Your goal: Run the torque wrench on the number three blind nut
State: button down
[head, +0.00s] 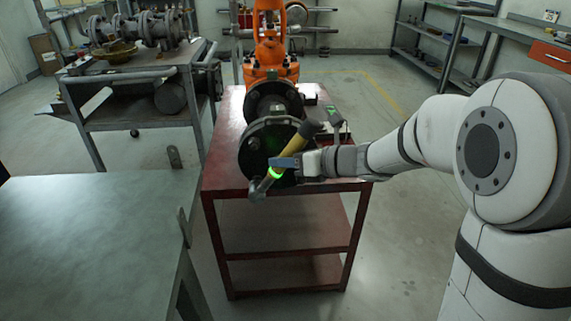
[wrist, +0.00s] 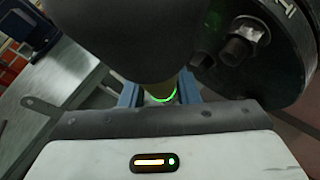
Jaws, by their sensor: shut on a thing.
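My gripper (head: 287,162) is shut on the torque wrench (head: 292,148), a yellow tool with dark ends and a glowing green ring. The wrench slants from upper right to lower left in front of the valve's black round flange (head: 253,147). In the wrist view the wrench (wrist: 158,90) stands between my blue fingers (wrist: 160,97), its big dark end filling the top. Two hex nuts show on the flange there: a clear one (wrist: 243,40) and a darker one (wrist: 205,56). Whether the wrench touches a nut is hidden. I cannot tell which nut is number three.
The valve stands on a red table (head: 225,178), with an orange machine (head: 268,50) behind it. A grey-green bench (head: 90,225) is at the near left. A grey cart (head: 130,75) with pipe parts stands at the back left.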

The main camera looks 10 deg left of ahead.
jog(key=shift+w+a+r, duration=0.1)
jog(key=shift+w+a, duration=0.1)
jog(key=shift+w, duration=0.65)
jog(key=shift+w+a+b, duration=0.1)
jog(key=shift+w+b, duration=0.35)
jog(key=shift+b, duration=0.45)
dwell(1.0)
jog(key=shift+w+r, duration=0.1)
jog(key=shift+w, duration=0.05)
dwell(0.9)
jog(key=shift+s+b, duration=0.3)
jog(key=shift+b, duration=0.55)
dwell(0.6)
